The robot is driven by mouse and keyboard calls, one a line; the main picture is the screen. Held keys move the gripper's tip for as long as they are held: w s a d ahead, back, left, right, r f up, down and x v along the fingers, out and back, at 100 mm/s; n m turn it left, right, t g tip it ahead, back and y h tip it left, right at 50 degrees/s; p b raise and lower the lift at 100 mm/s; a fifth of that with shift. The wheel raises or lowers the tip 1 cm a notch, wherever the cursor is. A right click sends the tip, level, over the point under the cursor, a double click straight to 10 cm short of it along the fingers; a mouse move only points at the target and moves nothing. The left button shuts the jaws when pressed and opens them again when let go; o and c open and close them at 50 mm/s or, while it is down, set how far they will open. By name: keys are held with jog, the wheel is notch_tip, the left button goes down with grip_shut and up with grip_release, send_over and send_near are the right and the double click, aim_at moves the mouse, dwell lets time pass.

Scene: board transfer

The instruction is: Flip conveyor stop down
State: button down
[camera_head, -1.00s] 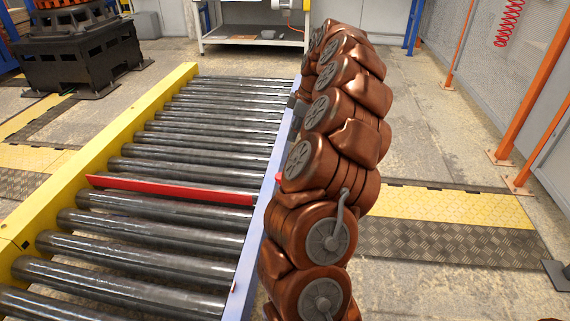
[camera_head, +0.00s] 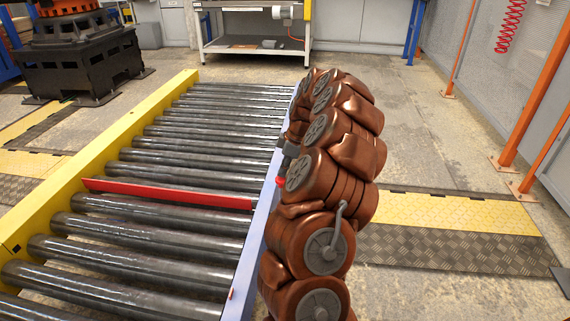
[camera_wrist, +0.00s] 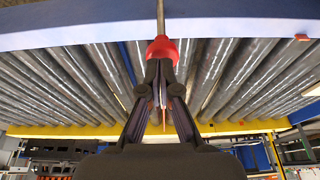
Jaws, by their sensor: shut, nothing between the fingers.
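The conveyor stop is a long red bar (camera_head: 170,194) lying across the conveyor between two rollers in the head view. A red knob (camera_head: 281,181) shows at the outer side of the near-right rail, beside my arm. In the wrist view the red knob (camera_wrist: 162,50) sits on a thin metal rod, right at my fingertips. My gripper (camera_wrist: 161,72) is shut, its dark fingers converging just behind the knob; I cannot tell whether they touch it. In the head view my gripper (camera_head: 290,150) is partly hidden by my brown arm.
The roller conveyor has a yellow rail (camera_head: 110,145) on the left and a pale blue rail (camera_head: 262,215) on the right. A workbench (camera_head: 253,45) stands at the back. Orange posts (camera_head: 520,85) and mesh fencing stand at right. Floor right of my arm is open.

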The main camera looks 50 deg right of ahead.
jog(key=shift+f, duration=0.35)
notch_tip(320, 180, down, 5)
jog(key=shift+r+p, duration=0.1)
jog(key=shift+p, duration=0.2)
dwell(0.4)
notch_tip(320, 180, up, 5)
jog(key=shift+d+f+p, duration=0.1)
jog(key=shift+p, duration=0.65)
jog(key=p+v, duration=0.2)
jog(key=v, duration=0.7)
jog(key=shift+r, duration=0.2)
jog(key=shift+s+d, duration=0.1)
